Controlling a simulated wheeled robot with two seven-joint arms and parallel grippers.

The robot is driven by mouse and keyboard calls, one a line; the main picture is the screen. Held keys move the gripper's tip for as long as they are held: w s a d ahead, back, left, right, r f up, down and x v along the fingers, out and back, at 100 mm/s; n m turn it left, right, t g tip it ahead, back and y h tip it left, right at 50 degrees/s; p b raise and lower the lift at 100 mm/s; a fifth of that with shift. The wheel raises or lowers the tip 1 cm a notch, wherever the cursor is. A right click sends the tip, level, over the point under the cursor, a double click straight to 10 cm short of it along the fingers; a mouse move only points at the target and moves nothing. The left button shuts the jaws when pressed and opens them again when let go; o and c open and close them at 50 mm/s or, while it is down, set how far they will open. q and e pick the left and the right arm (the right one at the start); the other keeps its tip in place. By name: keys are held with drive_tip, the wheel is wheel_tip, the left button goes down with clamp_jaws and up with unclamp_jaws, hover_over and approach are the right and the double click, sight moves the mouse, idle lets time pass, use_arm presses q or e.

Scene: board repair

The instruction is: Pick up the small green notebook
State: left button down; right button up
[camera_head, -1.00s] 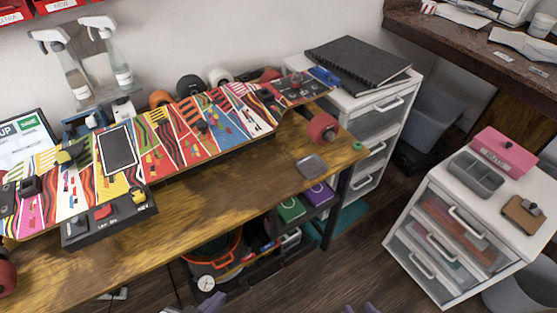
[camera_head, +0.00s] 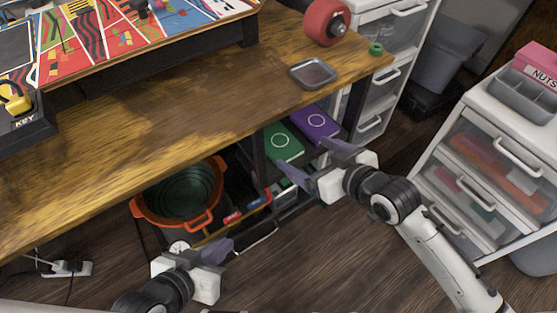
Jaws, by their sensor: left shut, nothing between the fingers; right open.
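The small green notebook (camera_head: 282,146), with a pale ring on its cover, lies on a shelf under the right end of the wooden workbench, beside a purple notebook (camera_head: 315,122). My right gripper (camera_head: 318,164) is open, just in front of the shelf, its fingers below and to the right of the green notebook. I cannot tell whether a finger touches it. My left gripper (camera_head: 223,246) is shut and empty, lower left, in front of the orange bucket.
The workbench (camera_head: 180,130) overhangs the shelf; a metal tray (camera_head: 313,73) lies on it. An orange bucket (camera_head: 180,200) stands beneath. White drawer units stand behind and at right (camera_head: 490,165). A power strip (camera_head: 68,268) lies on the floor. Open floor lies between bench and right drawers.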

sight(279, 141)
drive_tip(key=b+x, duration=0.3)
drive_tip(key=x, duration=0.3)
drive_tip(key=shift+w+a, duration=0.1)
drive_tip(key=shift+w, duration=0.1)
drive_tip(key=b+x, duration=0.2)
drive_tip(key=x, duration=0.2)
drive_tip(key=shift+s+a+f, duration=0.1)
drive_tip(key=shift+a+f, duration=0.2)
use_arm(q)
drive_tip(key=d+f, duration=0.1)
drive_tip(key=w+d+f+m+g+h, duration=0.1)
drive_tip(key=d, duration=0.1)
drive_tip(key=shift+f, duration=0.1)
use_arm(e)
drive_tip(key=shift+a, duration=0.15)
drive_tip(key=c, duration=1.2)
